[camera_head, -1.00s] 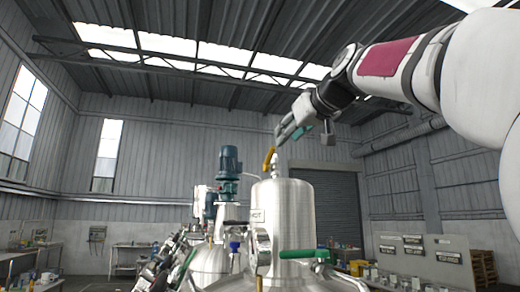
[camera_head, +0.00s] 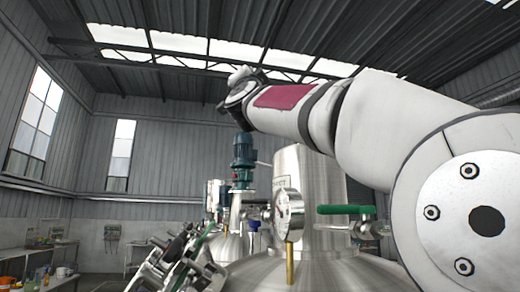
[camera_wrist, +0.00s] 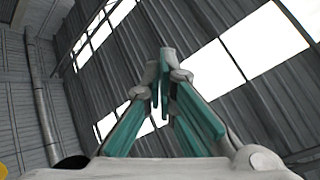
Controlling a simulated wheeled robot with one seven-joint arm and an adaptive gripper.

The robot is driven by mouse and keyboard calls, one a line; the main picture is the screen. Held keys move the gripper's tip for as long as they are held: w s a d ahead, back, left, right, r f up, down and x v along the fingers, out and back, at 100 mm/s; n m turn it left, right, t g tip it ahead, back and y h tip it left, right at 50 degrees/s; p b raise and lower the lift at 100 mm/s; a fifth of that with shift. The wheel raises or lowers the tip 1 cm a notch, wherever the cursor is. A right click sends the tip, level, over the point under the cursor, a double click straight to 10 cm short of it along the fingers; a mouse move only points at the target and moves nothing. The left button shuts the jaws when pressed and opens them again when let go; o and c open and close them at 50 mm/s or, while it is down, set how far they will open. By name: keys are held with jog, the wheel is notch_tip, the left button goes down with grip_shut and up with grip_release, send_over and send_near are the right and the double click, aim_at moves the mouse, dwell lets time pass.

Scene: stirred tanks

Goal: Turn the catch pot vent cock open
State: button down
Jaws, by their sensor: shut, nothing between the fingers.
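The catch pot is likely the upright steel cylinder (camera_head: 312,190) in the head view, with a partly readable label. My arm crosses in front of its top, so the yellow lever seen there earlier is hidden now. My gripper (camera_wrist: 164,62) shows in the wrist view, its teal-padded fingers together with nothing between them. It points up toward the roof, apart from any fitting. In the head view the gripper itself is hidden behind my wrist. A yellow edge (camera_wrist: 3,171) shows at the wrist view's lower left; I cannot tell whether it is the lever.
A green-handled valve (camera_head: 345,210) and a round gauge (camera_head: 289,208) stand before the cylinder. A blue-green motor (camera_head: 243,160) rises to its left. Slanted metal fittings (camera_head: 175,258) are lower left. A side bench (camera_head: 45,247) stands at far left.

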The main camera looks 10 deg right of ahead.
jog(key=s+a+f+m+g+h+b, duration=0.1)
jog(key=s+f+m+g+h+b, duration=0.15)
jog(key=f+m+g+h, duration=1.05)
jog(key=s+a+f+m+g+h+b, duration=0.15)
jog(key=f+m+g+h+b, duration=0.35)
jog(key=m, duration=1.4)
jog(key=w+d+r+p, duration=0.1)
jog(key=d+r+p, duration=0.1)
jog(key=d, duration=0.4)
jog(key=w+d+r+g+p, duration=0.1)
jog(key=w+d+r+p, duration=0.1)
jog(key=d, duration=0.4)
jog(key=shift+d+r+p, duration=0.15)
jog(key=shift+r+p, duration=0.5)
jog(key=shift+r, duration=0.55)
jog(key=shift+w, duration=0.1)
jog(key=shift+d+n, duration=0.1)
jog(key=shift+n, duration=0.2)
jog(key=shift+r, duration=0.15)
